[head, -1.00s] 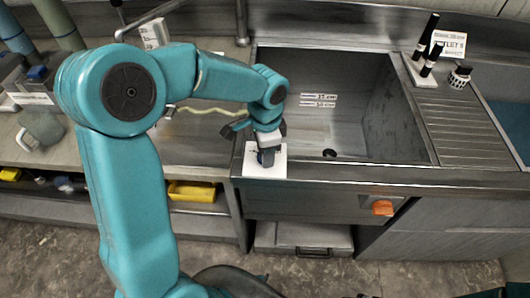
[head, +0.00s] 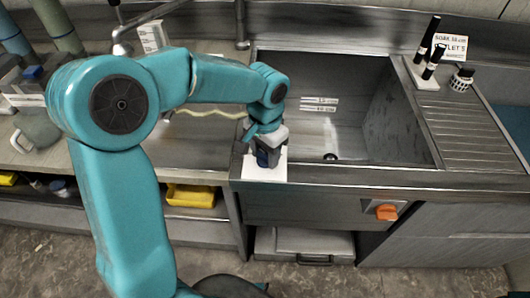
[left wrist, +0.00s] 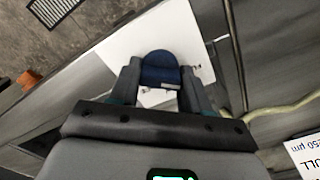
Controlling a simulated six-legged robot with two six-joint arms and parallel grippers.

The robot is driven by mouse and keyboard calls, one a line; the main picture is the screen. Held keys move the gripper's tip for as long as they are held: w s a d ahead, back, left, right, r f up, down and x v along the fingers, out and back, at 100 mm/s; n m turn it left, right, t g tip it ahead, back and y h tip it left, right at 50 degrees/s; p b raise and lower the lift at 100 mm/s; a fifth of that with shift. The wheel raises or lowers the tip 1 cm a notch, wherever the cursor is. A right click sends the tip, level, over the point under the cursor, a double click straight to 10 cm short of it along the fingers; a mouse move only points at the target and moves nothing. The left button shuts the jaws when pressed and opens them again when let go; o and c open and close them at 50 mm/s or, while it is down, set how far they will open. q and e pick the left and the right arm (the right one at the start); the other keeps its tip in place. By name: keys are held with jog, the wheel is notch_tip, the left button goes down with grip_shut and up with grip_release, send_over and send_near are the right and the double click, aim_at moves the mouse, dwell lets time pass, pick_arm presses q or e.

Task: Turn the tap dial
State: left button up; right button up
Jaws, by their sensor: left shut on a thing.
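A dark blue dial (head: 263,159) stands on a white plate (head: 262,174) at the front left corner of the sink. In the left wrist view the blue dial (left wrist: 160,70) sits between my two fingers, with the white plate (left wrist: 122,47) behind it. My left gripper (head: 266,150) comes down from above and is shut on the dial. The dial's markings are mostly hidden by the fingers. My right gripper is not in view.
The steel sink basin (head: 385,100) lies right of the dial, with a ribbed drainboard (head: 462,120) beyond. An orange knob (head: 386,212) sticks out of the sink front. A pale hose (head: 208,113) lies on the left counter. A yellow bin (head: 190,195) sits below.

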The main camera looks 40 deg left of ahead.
aim_at(266, 153)
pick_arm(q)
jog(key=shift+w+r, duration=0.2)
jog(key=shift+r, duration=0.05)
jog(key=o, duration=1.1)
jog(key=shift+c, duration=0.2)
jog(key=shift+f, duration=0.1)
notch_tip(266, 153, up, 16)
jog(key=p, duration=0.1)
jog(key=shift+r, duration=0.2)
jog(key=shift+s, duration=0.1)
